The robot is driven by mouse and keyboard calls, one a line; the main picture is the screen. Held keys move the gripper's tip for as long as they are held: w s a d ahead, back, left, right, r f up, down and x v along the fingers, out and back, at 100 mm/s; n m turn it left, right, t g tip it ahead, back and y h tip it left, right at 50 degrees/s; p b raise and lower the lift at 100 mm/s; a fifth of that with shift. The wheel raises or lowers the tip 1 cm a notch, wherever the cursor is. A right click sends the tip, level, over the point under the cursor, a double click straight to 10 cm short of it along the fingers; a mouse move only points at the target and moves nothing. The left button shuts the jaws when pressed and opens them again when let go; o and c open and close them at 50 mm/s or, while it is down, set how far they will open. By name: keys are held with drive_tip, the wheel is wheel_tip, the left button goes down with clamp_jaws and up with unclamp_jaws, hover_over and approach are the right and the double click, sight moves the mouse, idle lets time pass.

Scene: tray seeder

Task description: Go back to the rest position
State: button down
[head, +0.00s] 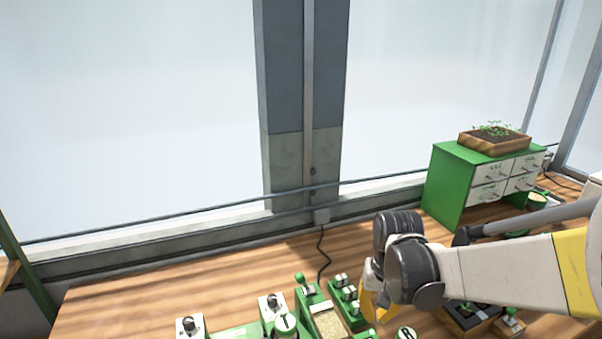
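My arm reaches in from the right edge in the head view, over the wooden table (160,275). Its end bends down at the dark wrist joints. My gripper (376,305) shows only in part as a yellow piece below the wrist, close to the green seeder parts at the table's front. The wrist hides most of it, so I cannot tell whether its fingers are open or shut, or whether they hold anything.
A green seeder machine (309,301) with levers and knobs stands at the front middle. A green drawer cabinet (449,189) with a planted wooden box (496,146) on top stands at the back right. A dark planter (468,318) lies below my arm. The table's left is clear.

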drive_tip(key=s+r+n+t+b, duration=0.1)
drive_tip(key=s+r+n+t, duration=0.1)
drive_tip(key=s+r+t, duration=0.4)
drive_tip(key=s+r, duration=0.3)
drive_tip(key=s, duration=0.3)
drive_tip(key=shift+r+b, duration=0.2)
drive_tip(key=shift+b, duration=0.2)
